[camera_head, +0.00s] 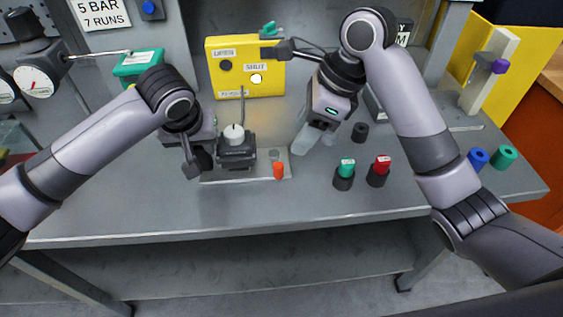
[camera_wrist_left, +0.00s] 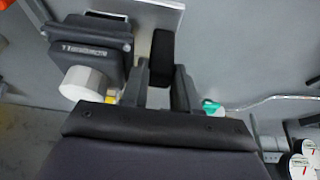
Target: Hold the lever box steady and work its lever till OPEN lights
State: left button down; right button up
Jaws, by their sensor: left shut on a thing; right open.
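The lever box (camera_head: 237,152) is a dark grey block with a white knob on top, standing on a pale base plate (camera_head: 215,178). The box also shows in the left wrist view (camera_wrist_left: 92,45). My left gripper (camera_head: 200,168) is at its left side. In the left wrist view its fingers are closed on a black block (camera_wrist_left: 162,58) beside the box; whether this is the lever or a grip, I cannot tell. A thin rod rises behind the box. The yellow panel (camera_head: 219,83) behind shows a bright lamp under SHUT. My right gripper (camera_head: 310,146) is open and empty, right of the box.
Green (camera_head: 346,169) and red (camera_head: 381,166) capped pieces stand right of the plate. A small orange piece (camera_head: 279,171) lies at the plate's right end. Gauges (camera_head: 38,80) and a green box (camera_head: 137,63) are at the left. The bench front is clear.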

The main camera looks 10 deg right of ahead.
aim_at(281, 166)
jog(key=x, duration=1)
jog(key=shift+a+f, duration=0.1)
jog(key=shift+f, duration=0.05)
grip_shut()
